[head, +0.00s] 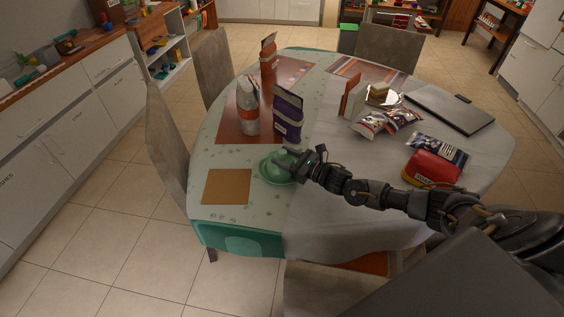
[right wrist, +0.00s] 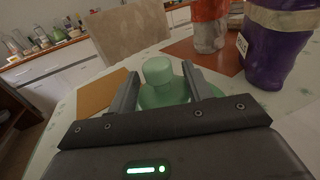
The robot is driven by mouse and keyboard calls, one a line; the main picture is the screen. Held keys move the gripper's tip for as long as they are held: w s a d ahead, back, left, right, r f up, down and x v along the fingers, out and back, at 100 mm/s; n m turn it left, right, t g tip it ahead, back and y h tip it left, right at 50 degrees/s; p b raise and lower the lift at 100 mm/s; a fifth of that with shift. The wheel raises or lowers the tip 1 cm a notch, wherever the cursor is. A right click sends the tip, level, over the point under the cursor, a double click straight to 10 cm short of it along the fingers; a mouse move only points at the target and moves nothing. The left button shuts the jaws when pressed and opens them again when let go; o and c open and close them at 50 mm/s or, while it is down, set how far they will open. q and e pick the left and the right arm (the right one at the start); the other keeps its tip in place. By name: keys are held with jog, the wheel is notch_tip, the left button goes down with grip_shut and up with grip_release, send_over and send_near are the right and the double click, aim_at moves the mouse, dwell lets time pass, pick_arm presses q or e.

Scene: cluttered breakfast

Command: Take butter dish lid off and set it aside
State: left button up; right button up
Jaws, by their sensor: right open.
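The green butter dish (head: 272,172) stands on the table's near left part, partly hidden by my right gripper in the head view. Its green lid with a round knob (right wrist: 157,72) shows in the right wrist view, between the fingers. My right gripper (head: 284,160) reaches in from the right, over the dish. In the right wrist view the gripper (right wrist: 162,88) is open, with one finger on each side of the lid's knob and gaps visible. Whether the fingers touch the lid's lower part cannot be told. My left gripper is not in view.
A purple bag (head: 288,115) and a white-and-red bag (head: 248,105) stand just behind the dish. A tan mat (head: 227,187) lies to its left. A red pack (head: 432,168), snack bags (head: 370,122) and a laptop (head: 450,108) are at the right. A chair (head: 168,140) stands at the left.

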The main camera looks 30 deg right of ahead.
jog(key=shift+w+a, duration=0.25)
jog(key=shift+w, duration=0.15)
grip_shut()
jog(key=shift+r, duration=0.1)
